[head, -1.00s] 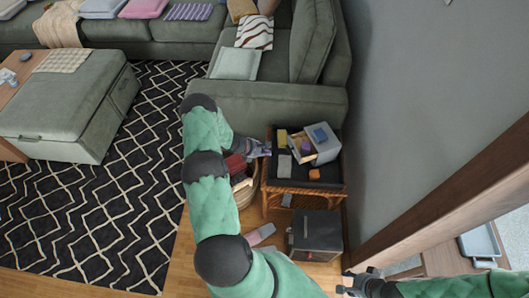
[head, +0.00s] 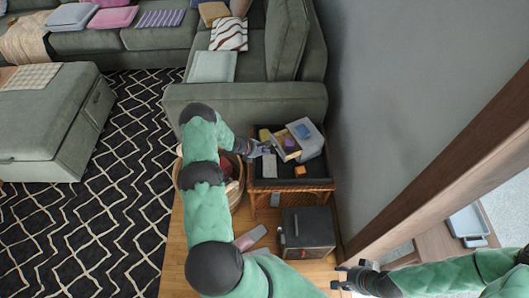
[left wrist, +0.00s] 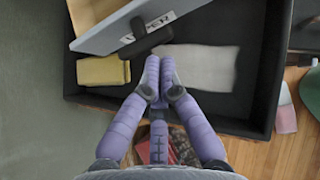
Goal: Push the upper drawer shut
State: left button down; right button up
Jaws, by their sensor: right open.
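A small grey drawer unit (head: 309,136) stands tilted to the view on the black-topped side table (head: 318,180). Its upper drawer (head: 287,146) is pulled out toward the left, with something purple inside. In the left wrist view the grey drawer front (left wrist: 118,32), partly readable as "UPPER", has a dark handle (left wrist: 146,38). My left gripper (head: 266,149) is at the drawer's left side. Its purple fingers (left wrist: 161,62) are together, tips just beside the handle; contact is unclear. My right gripper (head: 343,279) is open and empty, low in the head view, away from the table.
On the table lie a yellow block (left wrist: 103,71), a pale grey flat item (left wrist: 200,66) and an orange block (head: 300,171). A wicker basket (head: 236,192) stands left of the table, a dark cabinet (head: 308,231) in front. The wall (head: 385,110) is close on the right.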

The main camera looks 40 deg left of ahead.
aim_at(276, 147)
pick_arm(q)
jog(key=w+d+b, duration=0.1)
jog(key=w, duration=0.1)
jog(key=w+d+b, duration=0.1)
jog(key=w, duration=0.2)
jog(key=w+d+b, duration=0.1)
jog(key=w, duration=0.2)
jog(key=shift+d+f, duration=0.1)
jog(key=shift+d, duration=0.15)
jog(key=shift+w+d, duration=0.15)
jog(key=shift+w, duration=0.15)
pick_arm(e)
notch_tip(276, 147, down, 3)
jog(key=shift+f, duration=0.2)
pick_arm(q)
jog(key=shift+s+a, duration=0.2)
jog(key=shift+s, duration=0.05)
jog(key=s, duration=0.1)
jog(key=s+a, duration=0.1)
jog(key=s+r, duration=0.1)
jog(key=s, duration=0.1)
jog(key=shift+a, duration=0.35)
jog(key=p+v, duration=0.2)
jog(key=v, duration=0.7)
jog(key=shift+p, duration=0.3)
pick_arm(e)
jog(key=shift+s+r, duration=0.4)
jog(key=shift+r, duration=0.35)
jog(key=shift+s+r, duration=0.4)
jog(key=shift+r, duration=0.35)
